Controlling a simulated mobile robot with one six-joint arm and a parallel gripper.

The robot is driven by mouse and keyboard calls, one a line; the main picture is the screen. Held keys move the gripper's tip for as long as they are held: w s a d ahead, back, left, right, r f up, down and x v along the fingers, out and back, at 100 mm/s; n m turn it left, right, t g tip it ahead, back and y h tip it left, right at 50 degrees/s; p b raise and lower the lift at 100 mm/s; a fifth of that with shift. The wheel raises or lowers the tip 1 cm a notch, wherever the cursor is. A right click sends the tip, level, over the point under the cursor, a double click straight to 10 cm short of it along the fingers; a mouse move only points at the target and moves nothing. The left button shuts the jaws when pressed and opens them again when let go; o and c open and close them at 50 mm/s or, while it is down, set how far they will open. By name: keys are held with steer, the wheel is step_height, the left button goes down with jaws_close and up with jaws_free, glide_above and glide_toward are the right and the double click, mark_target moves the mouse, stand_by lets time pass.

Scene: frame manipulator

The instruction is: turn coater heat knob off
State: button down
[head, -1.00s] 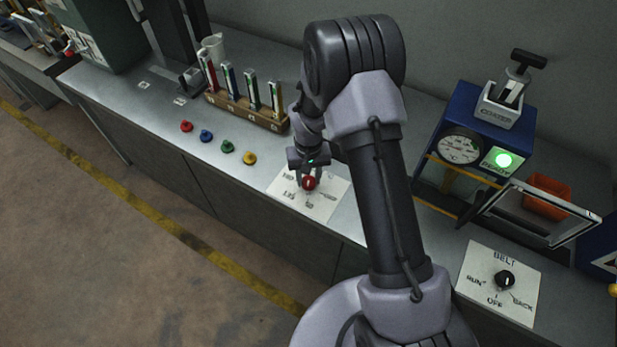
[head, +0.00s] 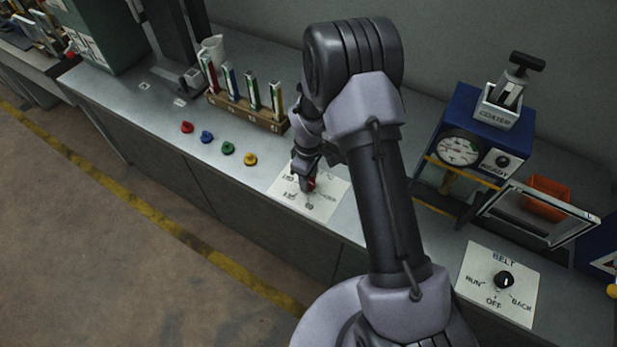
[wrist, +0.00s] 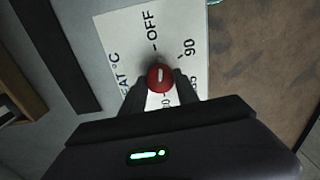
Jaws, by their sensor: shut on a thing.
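The red heat knob (wrist: 160,77) sits on a white plate (wrist: 115,40) lettered with heat in °C, OFF and numbers. My gripper (wrist: 160,85) has one finger on each side of the knob and is shut on it. The white line on the knob lies roughly upright in the wrist view, towards the OFF mark. The coater (head: 490,125) is a blue box with a dial gauge (head: 459,148) and a dark READY lamp (head: 503,160).
Several coloured buttons (head: 228,147) and a wooden rack (head: 245,112) of tubes are left of my gripper. The coater's open glass door (head: 540,215) and an orange container (head: 546,198) are at right.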

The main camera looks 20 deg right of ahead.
steer(key=shift+n, duration=1.2)
steer(key=c, duration=0.9)
jaws_free()
step_height(320, 180, up, 18)
steer(key=p, duration=0.4)
steer(key=shift+f, duration=0.25)
